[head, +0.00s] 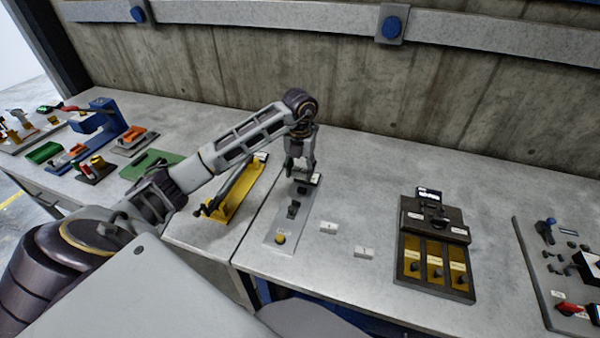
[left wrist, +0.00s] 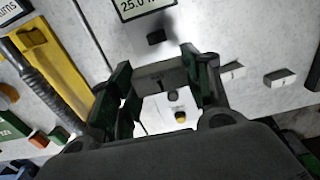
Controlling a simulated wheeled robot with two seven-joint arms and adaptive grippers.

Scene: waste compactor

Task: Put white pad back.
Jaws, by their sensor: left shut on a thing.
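My left gripper (head: 300,168) is over the far end of a grey plate (head: 272,240). In the left wrist view its fingers (left wrist: 158,80) are shut on a small block (left wrist: 163,70) with a dark mark. The block looks grey in the shade; its shape and mark resemble the two white pads on the table. One white pad (head: 328,227) lies right of the plate, and a second white pad (head: 364,252) lies further right. Both also show in the left wrist view (left wrist: 232,72) (left wrist: 279,78). The held block is too hidden to tell in the head view. My right gripper is not in view.
The grey plate carries a black part (head: 293,210), a yellow button (head: 280,239) and a display, reading about 25.0 in the wrist view (left wrist: 138,6). A yellow tray (head: 240,195) is left. A dark box with gold panels (head: 435,245) stands right. Clear table surrounds the pads.

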